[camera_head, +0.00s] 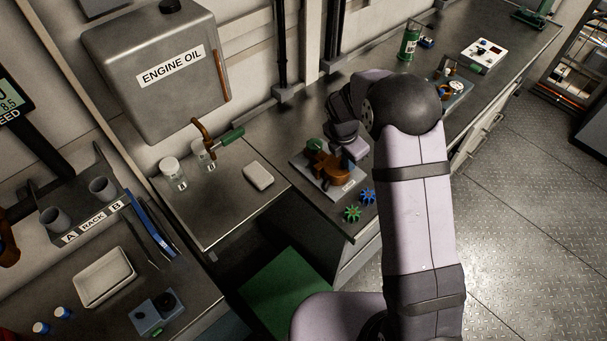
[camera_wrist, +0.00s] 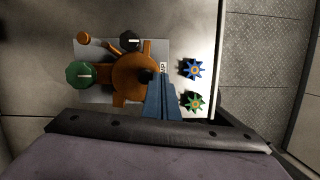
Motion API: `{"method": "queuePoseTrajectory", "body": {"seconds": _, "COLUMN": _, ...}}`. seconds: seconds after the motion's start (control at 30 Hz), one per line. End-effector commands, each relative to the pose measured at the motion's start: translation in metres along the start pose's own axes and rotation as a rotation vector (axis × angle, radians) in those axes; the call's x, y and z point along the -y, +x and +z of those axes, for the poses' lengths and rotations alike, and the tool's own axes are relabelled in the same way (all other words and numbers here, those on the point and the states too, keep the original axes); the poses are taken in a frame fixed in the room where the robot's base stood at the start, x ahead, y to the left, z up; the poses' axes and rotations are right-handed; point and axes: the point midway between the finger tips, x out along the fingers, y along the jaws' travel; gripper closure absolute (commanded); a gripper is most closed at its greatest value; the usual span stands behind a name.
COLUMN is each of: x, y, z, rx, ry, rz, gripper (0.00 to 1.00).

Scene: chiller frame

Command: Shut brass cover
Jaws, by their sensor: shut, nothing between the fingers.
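A brass-coloured pump unit (camera_head: 325,163) sits on a pale plate on the bench, partly hidden by my arm in the head view. In the wrist view its round brass part (camera_wrist: 130,76) lies beside a green knob (camera_wrist: 80,73) and a black knob (camera_wrist: 130,40). I cannot tell which brass piece is the cover, nor whether it is open. My gripper (camera_wrist: 159,82) is shut and empty, its blue fingers overlapping the right side of the round brass part in the wrist view. I cannot tell whether they touch. In the head view the fingertips are hard to make out.
A blue star-shaped handwheel (camera_wrist: 193,69) and a green one (camera_wrist: 193,101) lie right of the plate near the bench edge. An engine oil tank (camera_head: 160,75) with a tap hangs at the left. A white block (camera_head: 258,176) and glass jars (camera_head: 173,172) stand nearby.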

Motion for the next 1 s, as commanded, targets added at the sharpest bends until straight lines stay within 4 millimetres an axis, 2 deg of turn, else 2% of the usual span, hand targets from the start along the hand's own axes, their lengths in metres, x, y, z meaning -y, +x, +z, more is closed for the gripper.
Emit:
{"method": "queuePoseTrajectory", "body": {"seconds": 0.67, "x": 0.000, "y": 0.000, "z": 0.001, "rx": 0.000, "ry": 0.000, "rz": -0.001, "gripper": 1.00}}
{"method": "queuePoseTrajectory", "body": {"seconds": 0.83, "x": 0.008, "y": -0.002, "z": -0.002, "rx": 0.000, "ry": 0.000, "rz": -0.002, "gripper": 1.00}}
{"method": "queuePoseTrajectory", "body": {"seconds": 1.0, "x": 0.024, "y": -0.005, "z": -0.009, "rx": -0.001, "ry": 0.000, "rz": -0.003, "gripper": 1.00}}
